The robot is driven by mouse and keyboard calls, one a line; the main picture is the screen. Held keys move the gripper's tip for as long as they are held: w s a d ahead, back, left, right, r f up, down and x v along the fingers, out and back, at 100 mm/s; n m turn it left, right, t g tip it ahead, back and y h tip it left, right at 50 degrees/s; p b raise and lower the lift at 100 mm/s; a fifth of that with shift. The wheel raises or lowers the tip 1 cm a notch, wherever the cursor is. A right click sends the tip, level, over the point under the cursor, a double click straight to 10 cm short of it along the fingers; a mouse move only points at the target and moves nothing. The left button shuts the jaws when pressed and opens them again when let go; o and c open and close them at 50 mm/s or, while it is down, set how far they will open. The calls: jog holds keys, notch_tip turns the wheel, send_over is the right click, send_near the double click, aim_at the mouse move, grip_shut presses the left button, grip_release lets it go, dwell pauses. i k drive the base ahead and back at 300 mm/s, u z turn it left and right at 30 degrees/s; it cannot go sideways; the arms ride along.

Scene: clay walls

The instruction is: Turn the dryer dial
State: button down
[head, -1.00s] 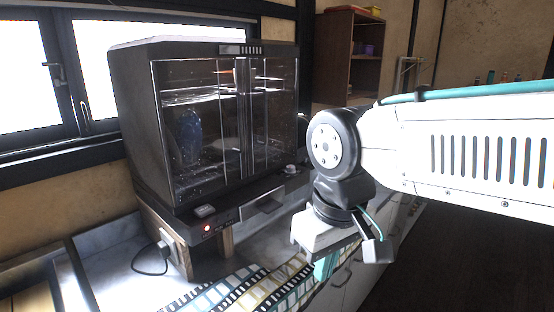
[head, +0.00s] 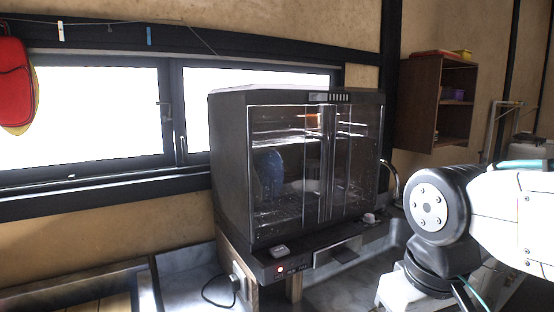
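The dryer (head: 228,165) is a dark cabinet with clear front doors, standing on a raised base on the counter. A small light-coloured dial (head: 370,218) sits at the right end of its lower front panel. A red light (head: 279,269) and a pale button (head: 279,250) are at the panel's left end. My arm comes in from the right, and its wrist is in front and to the right of the dial, apart from it. My gripper's fingers are below the picture's bottom edge, so their state is hidden.
A kettle-like curved metal spout or tap (head: 391,182) rises just right of the dryer. A wooden wall shelf (head: 420,105) hangs behind. Windows (head: 85,115) fill the left wall. A red bag (head: 14,80) hangs at far left. A cord (head: 215,293) lies on the counter at front left.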

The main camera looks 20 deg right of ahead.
aim_at(369, 218)
jog(key=z, duration=0.4)
jog(key=k, duration=0.5)
jog(key=z, duration=1.35)
jog(key=i, duration=0.8)
jog(key=u, duration=0.7)
jog(key=i, duration=0.4)
jog(key=u, duration=0.4)
